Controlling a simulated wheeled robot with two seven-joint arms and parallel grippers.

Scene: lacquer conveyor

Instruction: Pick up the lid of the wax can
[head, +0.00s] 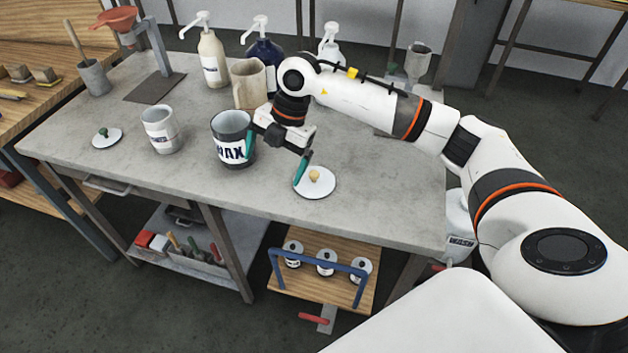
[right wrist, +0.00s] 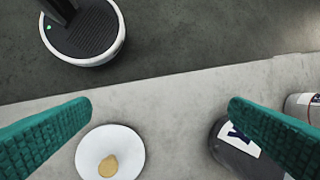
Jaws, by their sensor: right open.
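The dark wax can (head: 233,152), labelled "WAX", stands upright and open on the grey bench. A round white lid (head: 318,190) with a tan knob lies flat to its right, near the bench's front edge. My right gripper (head: 275,160) is open and empty above the bench, one teal finger by the can and the other by the lid. In the right wrist view the lid (right wrist: 110,135) sits low near the left finger, and the can (right wrist: 232,158) low by the right finger. I cannot tell whether a finger touches either. My left gripper is not in view.
A pale can (head: 160,140) and a white lid with a green knob (head: 107,138) stand to the left. Pump bottles (head: 212,60) and a beige jug (head: 247,88) stand behind. A low wooden board (head: 328,295) with small cans sits below the front edge. The bench's front middle is clear.

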